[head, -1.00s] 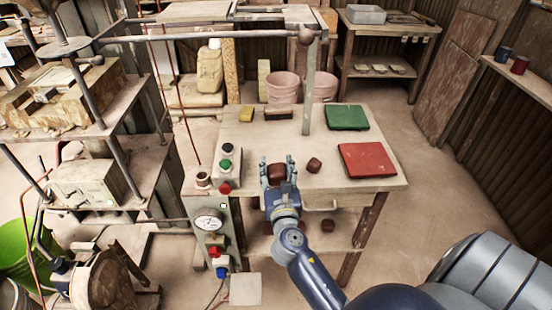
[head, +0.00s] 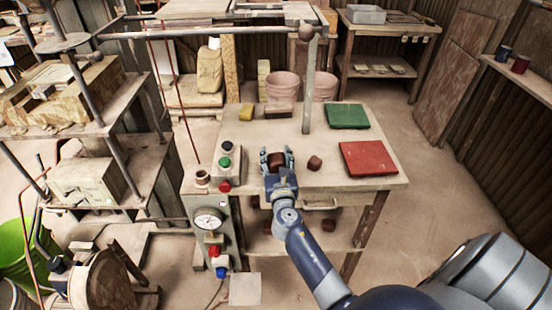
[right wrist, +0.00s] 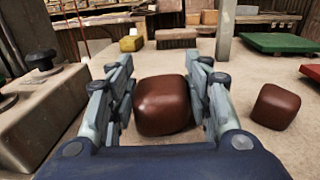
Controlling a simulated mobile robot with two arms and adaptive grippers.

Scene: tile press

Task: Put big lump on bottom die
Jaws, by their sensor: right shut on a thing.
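The big lump (head: 277,161) is a dark red-brown rounded block on the worktable, near its front edge. In the right wrist view the big lump (right wrist: 163,105) sits between the fingers of my right gripper (head: 277,157). The right gripper (right wrist: 163,100) is shut on it. The lump's underside is partly hidden, so I cannot tell if it still touches the table. A smaller lump (head: 314,163) lies just to the right; it also shows in the right wrist view (right wrist: 275,106). The press (head: 75,125) stands at the left with pale blocks on its levels; I cannot tell surely which is the bottom die. My left gripper is not seen.
A control box with buttons (head: 226,158) stands left of the gripper. A lever post (head: 308,90) rises behind the lumps. A green board (head: 347,116) and a red board (head: 368,158) lie at the right. A yellow sponge-like block (head: 246,112) lies at the back.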

